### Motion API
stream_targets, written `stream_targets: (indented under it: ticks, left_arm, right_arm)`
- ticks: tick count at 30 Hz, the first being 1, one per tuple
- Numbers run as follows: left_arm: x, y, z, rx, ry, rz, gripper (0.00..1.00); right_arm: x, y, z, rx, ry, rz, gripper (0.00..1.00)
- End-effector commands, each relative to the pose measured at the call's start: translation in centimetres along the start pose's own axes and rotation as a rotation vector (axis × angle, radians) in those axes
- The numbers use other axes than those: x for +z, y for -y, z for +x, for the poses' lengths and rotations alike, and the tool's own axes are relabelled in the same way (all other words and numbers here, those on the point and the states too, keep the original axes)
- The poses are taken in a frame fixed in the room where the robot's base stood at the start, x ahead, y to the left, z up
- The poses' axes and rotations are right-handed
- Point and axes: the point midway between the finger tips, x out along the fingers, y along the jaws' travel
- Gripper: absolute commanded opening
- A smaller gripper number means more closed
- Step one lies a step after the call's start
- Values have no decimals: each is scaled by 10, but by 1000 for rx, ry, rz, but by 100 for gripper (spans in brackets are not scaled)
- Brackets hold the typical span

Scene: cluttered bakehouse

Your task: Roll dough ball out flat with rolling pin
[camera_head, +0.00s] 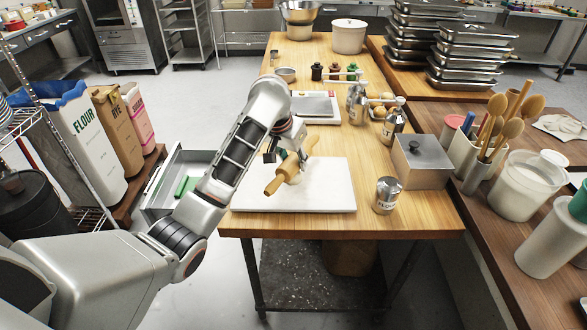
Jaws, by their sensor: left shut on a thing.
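A wooden rolling pin (287,171) is tilted diagonally over a white board (330,186) on the wooden table. My left gripper (286,158) comes in from the left and is shut on the rolling pin near its middle. A pale lump, which looks like the dough ball (297,180), shows just under and beside the pin on the board. Pin and gripper hide part of it, and I cannot tell whether the pin touches it. My right gripper is not in view.
A flour shaker (387,194) and a lidded metal box (422,162) stand right of the board. A scale (314,106), bottles and small jars stand behind it. An open drawer (172,190) juts out left. The board's right part is clear.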

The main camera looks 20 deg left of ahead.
Motion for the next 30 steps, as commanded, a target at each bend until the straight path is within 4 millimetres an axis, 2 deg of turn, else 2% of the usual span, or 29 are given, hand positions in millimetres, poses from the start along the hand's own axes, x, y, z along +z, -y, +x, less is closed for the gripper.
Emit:
stream_targets:
  ticks: [22, 30]
  left_arm:
    - [2, -1, 6, -7, 0, 4, 0]
    - [4, -11, 8, -239, 1, 102, 0]
  right_arm:
    - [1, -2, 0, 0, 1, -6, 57]
    - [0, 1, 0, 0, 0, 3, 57]
